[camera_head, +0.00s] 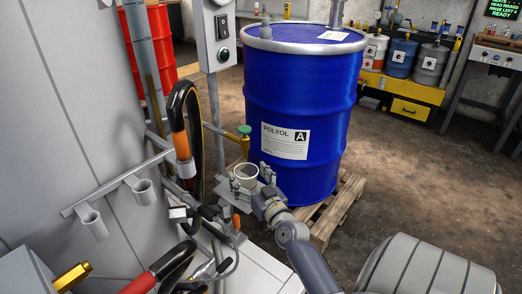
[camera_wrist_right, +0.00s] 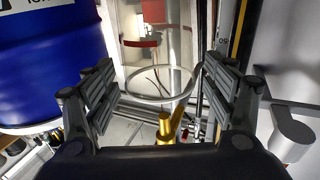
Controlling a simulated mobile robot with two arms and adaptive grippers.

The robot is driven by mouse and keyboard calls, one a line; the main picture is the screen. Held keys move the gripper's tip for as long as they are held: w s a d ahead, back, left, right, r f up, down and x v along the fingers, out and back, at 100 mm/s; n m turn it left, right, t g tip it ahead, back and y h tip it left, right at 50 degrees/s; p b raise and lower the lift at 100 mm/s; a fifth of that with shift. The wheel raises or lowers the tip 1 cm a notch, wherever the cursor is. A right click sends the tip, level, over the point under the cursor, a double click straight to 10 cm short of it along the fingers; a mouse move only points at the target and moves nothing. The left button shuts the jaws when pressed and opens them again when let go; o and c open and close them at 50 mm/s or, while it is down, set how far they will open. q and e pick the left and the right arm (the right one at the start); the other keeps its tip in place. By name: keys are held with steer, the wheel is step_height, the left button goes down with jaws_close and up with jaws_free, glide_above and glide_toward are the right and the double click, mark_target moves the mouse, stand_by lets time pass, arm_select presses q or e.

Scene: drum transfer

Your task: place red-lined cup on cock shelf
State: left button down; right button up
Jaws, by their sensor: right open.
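The cup (camera_head: 245,172), pale with a round open rim, stands upright at the small grey cock shelf (camera_head: 232,201) in the head view. In the right wrist view the cup (camera_wrist_right: 160,98) looks clear, and a red band shows above its rim. My right gripper (camera_head: 254,178) is open, with one finger on each side of the cup; in the right wrist view gaps show between the pads and the rim. The cup's underside is hidden, so I cannot tell its exact contact with the shelf. My left gripper is not in view.
A brass cock with a green handle (camera_head: 243,131) is just above the cup. A blue drum (camera_head: 305,100) stands on a pallet (camera_head: 345,205) close to the right. A grey bracket with holders (camera_head: 120,185) and hoses crowd the left. Open floor lies at right.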

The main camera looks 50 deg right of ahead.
steer(key=v, duration=1)
steer(key=s+a+f+n+g+y, duration=0.1)
steer(key=a+f+g+y, duration=0.1)
steer(key=a+f, duration=0.45)
steer(key=s+a+f+n+g+y, duration=0.1)
steer(key=a+f+g+y, duration=0.15)
steer(key=f, duration=0.75)
steer(key=s+a+f+n+g+y, duration=0.1)
steer(key=a+f+n+g+y, duration=0.15)
steer(key=a+f, duration=0.45)
steer(key=s+a+f+g, duration=0.3)
steer(key=s+f+g, duration=0.1)
steer(key=s+f, duration=0.4)
steer(key=s+a+f+n+g+h, duration=0.1)
steer(key=s+a+f+g, duration=0.2)
steer(key=s+f, duration=0.5)
steer(key=shift+s+a+f+g, duration=0.25)
steer(key=shift+a+f+g, duration=0.15)
steer(key=shift+f+g, duration=0.3)
steer(key=shift+f+n, duration=0.1)
steer(key=shift+n, duration=0.15)
